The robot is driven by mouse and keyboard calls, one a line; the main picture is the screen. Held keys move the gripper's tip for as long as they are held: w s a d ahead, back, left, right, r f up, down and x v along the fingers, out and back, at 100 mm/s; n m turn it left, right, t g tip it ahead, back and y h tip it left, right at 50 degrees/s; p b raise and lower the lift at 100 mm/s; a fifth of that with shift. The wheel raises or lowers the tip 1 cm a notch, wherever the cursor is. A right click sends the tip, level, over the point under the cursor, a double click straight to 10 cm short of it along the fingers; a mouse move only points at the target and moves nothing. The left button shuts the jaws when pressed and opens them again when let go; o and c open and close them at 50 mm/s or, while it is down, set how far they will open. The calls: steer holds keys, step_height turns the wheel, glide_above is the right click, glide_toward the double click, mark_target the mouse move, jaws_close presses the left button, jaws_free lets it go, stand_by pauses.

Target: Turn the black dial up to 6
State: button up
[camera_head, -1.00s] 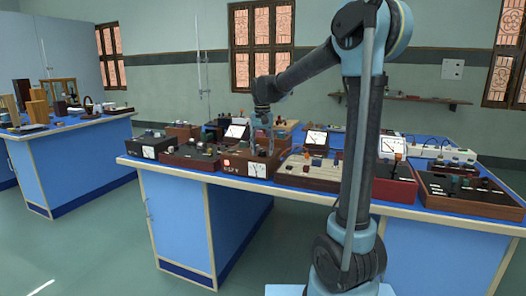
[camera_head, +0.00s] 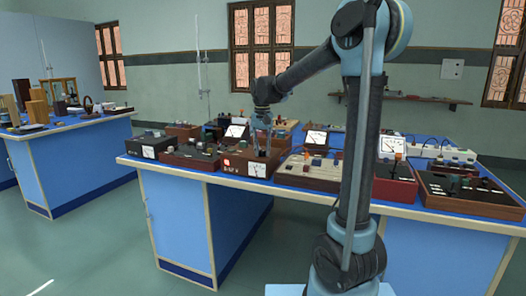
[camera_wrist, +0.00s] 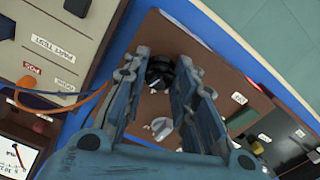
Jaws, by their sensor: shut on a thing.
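The black dial (camera_wrist: 160,70) sits on the top of a brown wooden box and shows between my fingers in the wrist view. My gripper (camera_wrist: 168,73) is shut on it, with one finger on each side. The dial's scale and pointer are too small or hidden to read. The box (camera_head: 247,164) stands at the front edge of the blue bench in the head view, with my gripper (camera_head: 262,148) pointing down at its top. The dial itself cannot be made out there.
A silver knob (camera_wrist: 162,127) is close by on the same box top. A pale panel box (camera_wrist: 50,45) with orange and blue wires stands beside it. In the head view, a black meter box (camera_head: 146,146) and several other instruments crowd the bench (camera_head: 400,209).

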mark_target(263, 151)
steer(key=o, duration=1.1)
steer(key=shift+c, duration=0.2)
step_height(263, 151, up, 12)
steer(key=shift+d+f, duration=0.1)
